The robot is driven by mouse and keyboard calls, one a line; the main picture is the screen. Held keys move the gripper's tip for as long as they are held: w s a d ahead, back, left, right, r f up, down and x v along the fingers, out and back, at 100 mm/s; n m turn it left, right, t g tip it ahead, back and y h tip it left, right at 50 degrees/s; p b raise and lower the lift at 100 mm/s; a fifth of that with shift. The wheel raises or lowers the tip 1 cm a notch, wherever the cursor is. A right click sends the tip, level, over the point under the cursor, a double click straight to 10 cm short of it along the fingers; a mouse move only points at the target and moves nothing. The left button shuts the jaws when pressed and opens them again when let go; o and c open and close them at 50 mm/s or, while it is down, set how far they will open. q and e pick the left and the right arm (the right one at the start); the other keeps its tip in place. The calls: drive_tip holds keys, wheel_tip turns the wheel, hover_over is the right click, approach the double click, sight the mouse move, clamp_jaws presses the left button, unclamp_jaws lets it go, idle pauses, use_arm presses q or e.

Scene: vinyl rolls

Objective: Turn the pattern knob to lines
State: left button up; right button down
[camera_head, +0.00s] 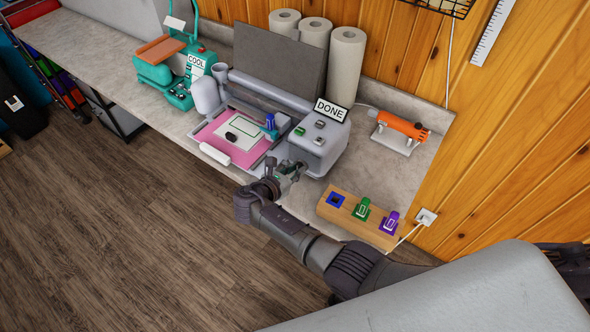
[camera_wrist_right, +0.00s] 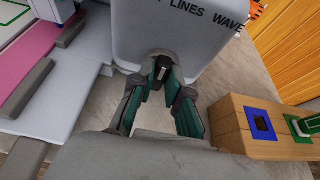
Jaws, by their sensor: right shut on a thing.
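The grey control box (camera_head: 322,145) of the cutting machine stands on the counter, and its face also fills the top of the right wrist view (camera_wrist_right: 170,30). Dark lettering on it reads "LINES" and "WAVE", with more text cut off to the left. The small dark pattern knob (camera_wrist_right: 162,70) sits low on the face with a pale mark on it. My right gripper (camera_head: 296,168) is at the front of the box. Its fingers (camera_wrist_right: 163,78) are shut on the knob, one on each side. The fingers partly hide the knob, so its exact setting is unclear. My left gripper is out of view.
A "DONE" sign (camera_head: 330,110) stands on the box. The pink mat (camera_head: 222,132) lies left of it. A wooden block (camera_head: 333,211) with blue, green and purple pieces is right of my gripper. An orange tool (camera_head: 403,127), paper rolls (camera_head: 346,62) and a teal press (camera_head: 155,73) stand further back.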

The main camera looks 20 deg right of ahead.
drive_tip(key=shift+r, duration=0.1)
drive_tip(key=c, duration=1.2)
unclamp_jaws()
drive_tip(key=shift+o, duration=0.3)
drive_tip(key=shift+d, duration=0.1)
wheel_tip(320, 180, up, 10)
